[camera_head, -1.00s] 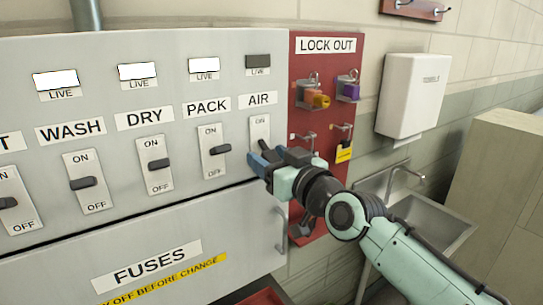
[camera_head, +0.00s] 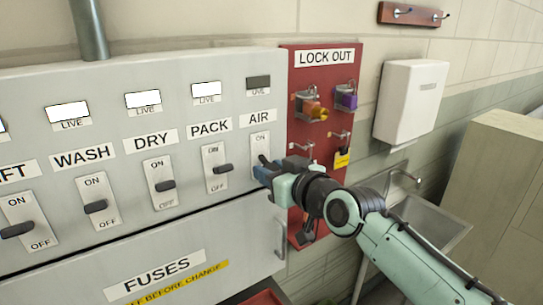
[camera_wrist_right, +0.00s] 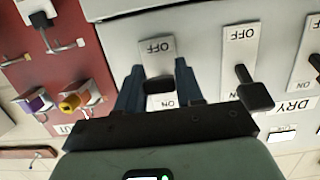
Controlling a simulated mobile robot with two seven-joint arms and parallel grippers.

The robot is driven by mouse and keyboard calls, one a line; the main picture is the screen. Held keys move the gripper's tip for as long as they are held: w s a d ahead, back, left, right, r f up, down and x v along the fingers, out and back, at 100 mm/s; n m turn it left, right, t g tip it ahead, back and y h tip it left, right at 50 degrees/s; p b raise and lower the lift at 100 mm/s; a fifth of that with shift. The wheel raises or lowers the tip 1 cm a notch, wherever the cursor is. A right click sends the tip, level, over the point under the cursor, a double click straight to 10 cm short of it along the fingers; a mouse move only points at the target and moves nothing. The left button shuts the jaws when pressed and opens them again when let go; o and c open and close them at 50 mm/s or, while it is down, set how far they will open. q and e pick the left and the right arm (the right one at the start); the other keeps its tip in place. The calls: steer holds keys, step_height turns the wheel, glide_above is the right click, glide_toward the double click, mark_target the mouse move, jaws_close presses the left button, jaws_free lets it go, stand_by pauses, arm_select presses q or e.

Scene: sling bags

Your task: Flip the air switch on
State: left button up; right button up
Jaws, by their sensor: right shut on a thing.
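The AIR switch plate (camera_head: 260,142) is at the right end of the panel's switch row, with ON at its top. Its dark lever (camera_wrist_right: 160,86) is between the two fingers of my right gripper (camera_wrist_right: 159,82) in the wrist view, where the panel appears upside down. My right gripper also shows in the head view (camera_head: 262,171), shut on the lever and covering the plate's lower part. The lever's exact position is hard to tell. The lamp (camera_head: 258,82) above AIR is dark. My left gripper is out of view.
The PACK switch (camera_head: 222,169) is just left of my gripper, with DRY (camera_head: 165,186) and WASH (camera_head: 96,207) beyond. The red lock-out board (camera_head: 310,80), with padlocks and hooks, is close on the right. A towel dispenser (camera_head: 410,100) and sink (camera_head: 440,230) are farther right.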

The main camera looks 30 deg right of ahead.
mark_target(267, 163)
step_height(267, 163, up, 2)
steer(key=g+p, duration=0.3)
steer(key=p, duration=0.1)
steer(key=shift+r+g, duration=0.1)
steer(key=shift+g, duration=0.6)
steer(key=shift+r+g, duration=0.3)
steer(key=shift+g, duration=0.8)
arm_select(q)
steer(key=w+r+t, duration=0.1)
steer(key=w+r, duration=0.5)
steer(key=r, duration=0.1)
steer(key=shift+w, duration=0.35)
arm_select(e)
steer(key=shift+w+r+g+h, duration=0.15)
steer(key=shift+r+g+h, duration=0.2)
steer(key=shift+g, duration=0.75)
steer(key=o, duration=1)
steer(key=shift+r, duration=0.1)
steer(key=shift+c, duration=0.2)
